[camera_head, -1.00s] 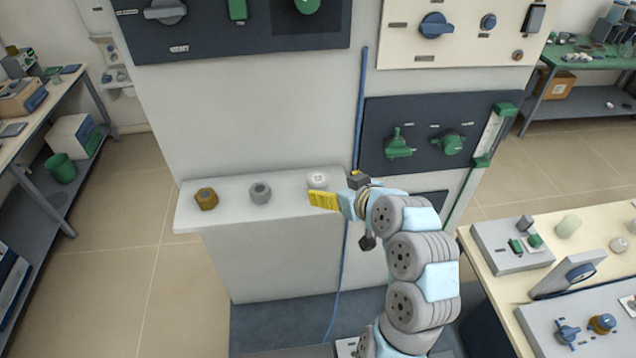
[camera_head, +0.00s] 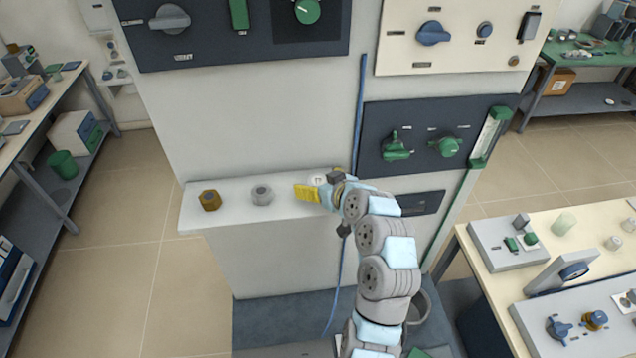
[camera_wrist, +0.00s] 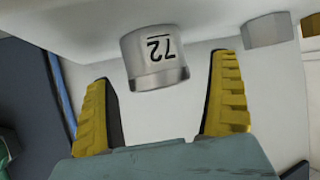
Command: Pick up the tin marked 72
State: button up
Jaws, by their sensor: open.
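The tin marked 72 (camera_wrist: 155,57) is a short whitish-grey cylinder on the white ledge. In the wrist view its label reads upside down, and it sits ahead of my open fingers, roughly between their lines, touching neither. In the head view only its pale top (camera_head: 316,179) shows, partly hidden behind my gripper. My gripper (camera_head: 297,192) has yellow fingers and reaches over the ledge from the right. The wrist view shows both fingers (camera_wrist: 165,105) spread wide, with nothing between them.
The ledge (camera_head: 232,212) also bears a grey hexagonal piece (camera_head: 262,195) and a brown hexagonal piece (camera_head: 210,200), left of the tin. A blue cable (camera_head: 361,110) runs down the furnace front. A dark panel with green knobs (camera_head: 448,147) stands right of the ledge.

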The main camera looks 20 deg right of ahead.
jog(key=shift+w+f, duration=0.15)
jog(key=shift+f, duration=0.05)
jog(key=c, duration=1.3)
jog(key=shift+r, duration=0.1)
jog(key=shift+c, duration=0.2)
